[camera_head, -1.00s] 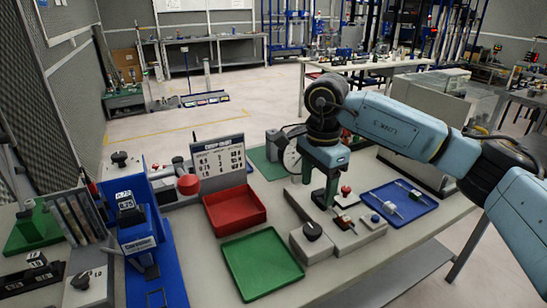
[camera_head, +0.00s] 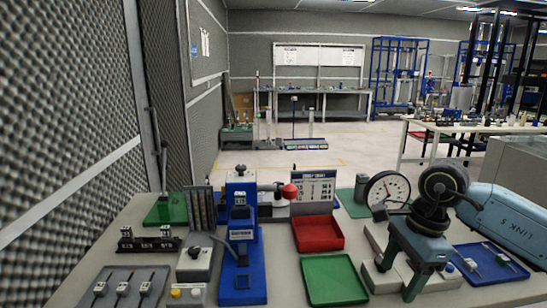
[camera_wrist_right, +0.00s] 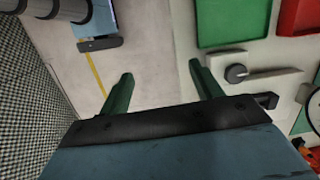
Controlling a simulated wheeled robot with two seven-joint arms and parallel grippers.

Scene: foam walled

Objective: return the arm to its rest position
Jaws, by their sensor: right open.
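My right arm (camera_head: 510,216) comes in from the right edge of the head view, pale blue with dark joints. Its right gripper (camera_head: 396,280) points down near the table's front, at the right of the green tray (camera_head: 335,280). In the right wrist view the gripper's two green fingers (camera_wrist_right: 161,70) are spread apart with nothing between them. Pale floor and the table's edge show beyond the fingers in that view. My left gripper is not in the head view.
Close around the arm are a dial gauge (camera_head: 386,189), a red tray (camera_head: 318,234) and a blue tray (camera_head: 494,264). A blue press (camera_head: 241,230) stands left of the trays. A foam wall (camera_head: 60,130) bounds the left side. Open floor lies behind the table.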

